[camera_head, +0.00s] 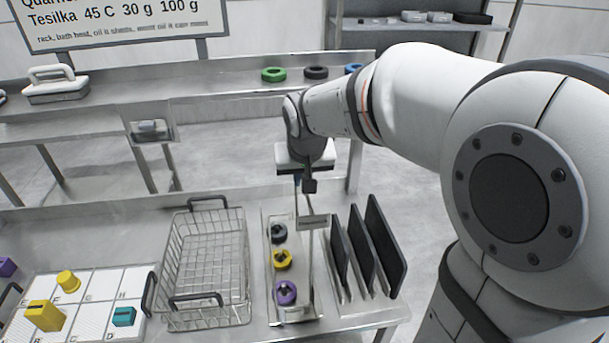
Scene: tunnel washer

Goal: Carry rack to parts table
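An empty wire basket with dark handles (240,262), which looks like the rack, sits on the near steel table (120,215). No label in view marks which surface is the parts table. My gripper (305,185) hangs above the back end of a narrow tray (268,312), to the right of the basket and apart from it. Its fingers are small, dark and partly overlapped by its own body, so I cannot tell whether they are open or shut. A thin upright piece with a small plate (313,222) shows just below it; I cannot tell whether they touch.
The narrow tray holds grey, yellow and purple knobs. Black upright panels (365,250) stand right of it. A lettered grid board (95,285) with coloured blocks lies left. The back bench (215,82) carries coloured rings and a white handled block (55,85).

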